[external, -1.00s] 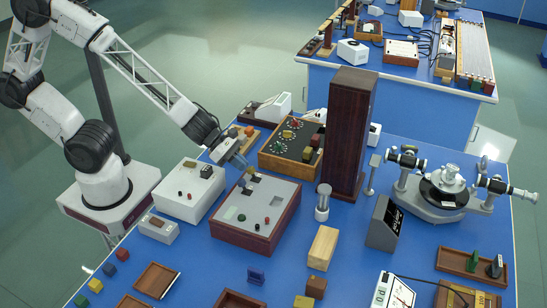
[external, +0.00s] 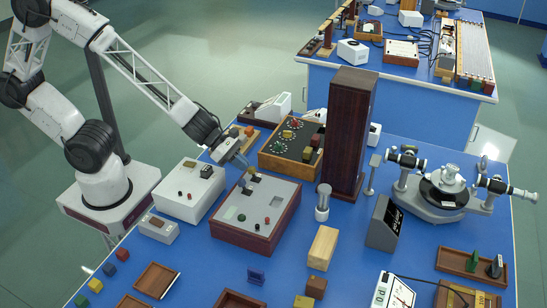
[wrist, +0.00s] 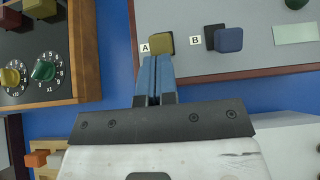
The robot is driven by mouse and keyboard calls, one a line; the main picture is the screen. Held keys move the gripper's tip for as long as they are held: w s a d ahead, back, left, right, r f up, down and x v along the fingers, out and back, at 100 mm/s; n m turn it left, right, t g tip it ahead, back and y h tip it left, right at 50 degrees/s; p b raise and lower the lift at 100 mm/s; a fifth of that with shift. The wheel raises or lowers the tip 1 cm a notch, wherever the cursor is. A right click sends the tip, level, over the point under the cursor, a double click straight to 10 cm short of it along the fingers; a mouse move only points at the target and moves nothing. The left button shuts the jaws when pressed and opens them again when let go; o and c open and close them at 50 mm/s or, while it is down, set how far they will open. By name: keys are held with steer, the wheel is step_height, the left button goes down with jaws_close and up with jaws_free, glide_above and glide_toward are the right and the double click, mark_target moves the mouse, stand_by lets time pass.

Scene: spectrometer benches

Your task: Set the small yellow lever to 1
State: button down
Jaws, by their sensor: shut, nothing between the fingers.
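The small yellow lever (wrist: 159,43) shows in the wrist view as a yellow cap beside a label A, near the edge of a grey panel on a wood-sided box (external: 255,215). My gripper (wrist: 156,58) is shut and empty. Its blue fingertips are just at the near edge of the yellow cap; I cannot tell whether they touch it. In the external view my gripper (external: 244,165) is at the box's back edge, and the lever is too small to make out clearly there. I see no mark 1 beside the lever.
A blue lever (wrist: 229,40) beside label B is to the right of the yellow one. A wooden dial box (external: 291,145) stands close behind, a white box (external: 188,195) to the left, and a tall dark wooden block (external: 350,130) to the right.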

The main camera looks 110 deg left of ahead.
mark_target(254, 167)
steer(key=shift+w+r, duration=0.25)
steer(key=shift+w+r+g, duration=0.2)
steer(key=shift+w+g, duration=0.2)
steer(key=shift+g, duration=0.3)
steer(key=shift+w+r+g, duration=0.2)
steer(key=shift+w+g, duration=0.2)
steer(key=shift+g, duration=0.3)
stand_by(0.9)
steer(key=shift+w+r, duration=0.2)
steer(key=shift+w, duration=0.15)
stand_by(0.4)
steer(key=shift+w+r, duration=0.15)
steer(key=shift+w, duration=0.6)
steer(key=shift+r, duration=0.25)
steer(key=shift+r, duration=0.1)
steer(key=shift+r, duration=0.4)
